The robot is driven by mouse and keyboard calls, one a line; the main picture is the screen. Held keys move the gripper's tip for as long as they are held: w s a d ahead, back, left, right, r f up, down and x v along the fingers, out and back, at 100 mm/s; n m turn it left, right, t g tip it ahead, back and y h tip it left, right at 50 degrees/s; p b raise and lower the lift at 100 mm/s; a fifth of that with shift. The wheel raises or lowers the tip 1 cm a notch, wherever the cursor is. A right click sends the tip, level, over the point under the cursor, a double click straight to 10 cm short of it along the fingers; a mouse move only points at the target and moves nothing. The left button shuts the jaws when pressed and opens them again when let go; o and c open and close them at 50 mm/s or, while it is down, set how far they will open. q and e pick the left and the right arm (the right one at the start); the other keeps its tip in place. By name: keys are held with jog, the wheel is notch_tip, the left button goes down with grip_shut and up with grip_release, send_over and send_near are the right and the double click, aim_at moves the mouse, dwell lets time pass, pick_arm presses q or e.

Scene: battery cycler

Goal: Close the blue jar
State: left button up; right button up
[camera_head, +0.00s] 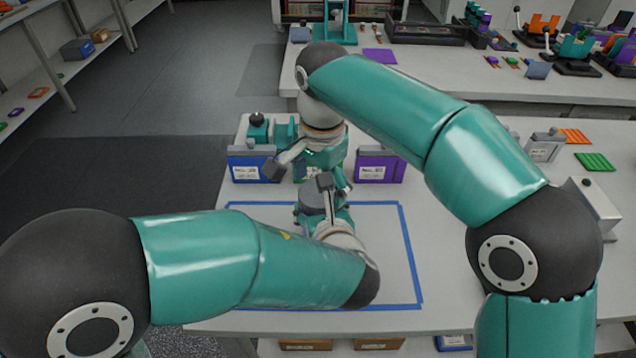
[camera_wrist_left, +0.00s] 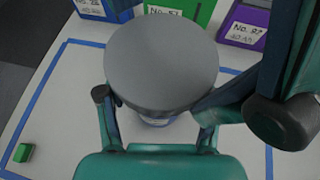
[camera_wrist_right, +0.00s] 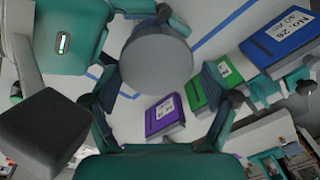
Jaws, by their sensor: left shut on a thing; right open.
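A grey round lid (camera_head: 312,200) sits between the fingers of my left gripper (camera_wrist_left: 157,108), which is shut on it. The lid is large in the left wrist view (camera_wrist_left: 162,62) and also shows in the right wrist view (camera_wrist_right: 157,62). A small part of the jar (camera_wrist_left: 158,123), white and blue, shows below the lid. The lid hides most of the jar, so I cannot tell whether the two touch. My right gripper (camera_wrist_right: 162,105) is open, just beyond and close to the lid, with nothing between its fingers.
Blue (camera_head: 250,168), green (camera_wrist_left: 176,20) and purple (camera_head: 380,168) labelled boxes stand behind the blue tape outline (camera_head: 408,250) on the table. My two arms are close together; the front right of the outline is clear.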

jog(key=shift+o, duration=1.3)
jog(key=shift+s+a+f+g, duration=0.3)
jog(key=shift+s+f, duration=0.3)
jog(key=shift+s, duration=0.15)
jog(key=shift+w+d+r+n, duration=0.5)
jog(key=shift+r+n, duration=0.1)
jog(key=shift+r, duration=0.05)
jog(key=shift+w+r+n, duration=0.15)
jog(key=shift+r+n, duration=0.2)
jog(key=shift+n, duration=0.15)
jog(key=r+n, duration=0.1)
jog(key=n, duration=0.1)
jog(key=r+n, duration=0.1)
jog(key=n, duration=0.1)
jog(key=r+n, duration=0.2)
jog(key=n, duration=0.1)
jog(key=shift+w+a+r, duration=0.1)
jog(key=shift+w+a, duration=0.05)
jog(key=shift+a, duration=0.05)
jog(key=r+n, duration=0.1)
jog(key=n, duration=0.1)
jog(key=r+n, duration=0.1)
jog(key=n, duration=0.1)
jog(key=shift+s, duration=0.2)
jog(key=shift+f, duration=0.1)
jog(key=shift+f, duration=3.9)
